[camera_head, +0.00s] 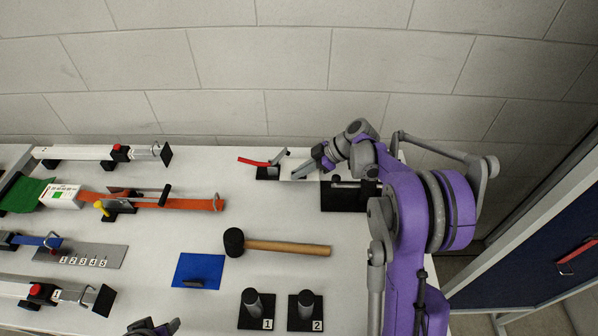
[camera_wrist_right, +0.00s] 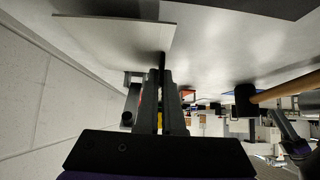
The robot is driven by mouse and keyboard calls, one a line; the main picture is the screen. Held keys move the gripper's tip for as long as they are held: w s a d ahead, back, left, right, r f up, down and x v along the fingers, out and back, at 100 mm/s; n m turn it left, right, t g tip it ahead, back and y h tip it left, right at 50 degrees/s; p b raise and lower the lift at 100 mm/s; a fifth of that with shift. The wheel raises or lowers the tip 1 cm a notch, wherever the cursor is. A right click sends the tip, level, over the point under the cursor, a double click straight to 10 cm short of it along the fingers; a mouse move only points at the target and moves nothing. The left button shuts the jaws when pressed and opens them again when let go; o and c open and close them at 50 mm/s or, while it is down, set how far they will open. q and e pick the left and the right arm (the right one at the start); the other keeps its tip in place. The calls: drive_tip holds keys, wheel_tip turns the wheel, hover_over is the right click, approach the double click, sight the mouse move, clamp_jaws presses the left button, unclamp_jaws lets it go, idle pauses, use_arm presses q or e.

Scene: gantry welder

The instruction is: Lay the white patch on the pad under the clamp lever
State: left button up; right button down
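The clamp (camera_head: 267,173) stands at the back of the table, with a dark base and a red lever (camera_head: 252,161) reaching left. The white patch (camera_head: 299,173) is just right of the clamp, pale against the white table. It shows as a pale flat sheet in the right wrist view (camera_wrist_right: 105,36), with a thin dark upright tab. My right gripper (camera_head: 312,168) appears shut on that tab; its fingers are close together in the wrist view (camera_wrist_right: 160,85). Whether the patch touches the table is unclear. Part of my left gripper (camera_head: 155,328) shows at the bottom edge.
A black block fixture (camera_head: 340,198) sits right below my right gripper. A mallet (camera_head: 285,247), a blue pad with a dark tab (camera_head: 197,268) and two numbered posts (camera_head: 256,312) lie nearer. Straps and bar clamps fill the left. A block wall (camera_head: 210,115) is close behind.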

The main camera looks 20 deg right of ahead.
drive_tip(key=shift+f, duration=0.1)
drive_tip(key=c, duration=1)
unclamp_jaws()
drive_tip(key=shift+c, duration=0.2)
drive_tip(key=v, duration=1.2)
drive_tip(key=s+a+m+g+h, duration=0.1)
drive_tip(key=s+a+m+h, duration=0.3)
drive_tip(key=s+a+m, duration=0.55)
drive_tip(key=s+a+f+m+h, duration=0.1)
drive_tip(key=s+a, duration=0.1)
drive_tip(key=s, duration=0.2)
drive_tip(key=s+a+f+t+h, duration=0.1)
drive_tip(key=s+a+f, duration=0.1)
drive_tip(key=s, duration=0.3)
drive_tip(key=s+a+f+m+h, duration=0.1)
drive_tip(key=s+a+f+h, duration=0.1)
drive_tip(key=s, duration=0.3)
drive_tip(key=shift+s+m+t, duration=0.15)
drive_tip(key=shift+m+t, duration=0.2)
drive_tip(key=shift+t, duration=0.05)
drive_tip(key=shift+s+f+m, duration=0.3)
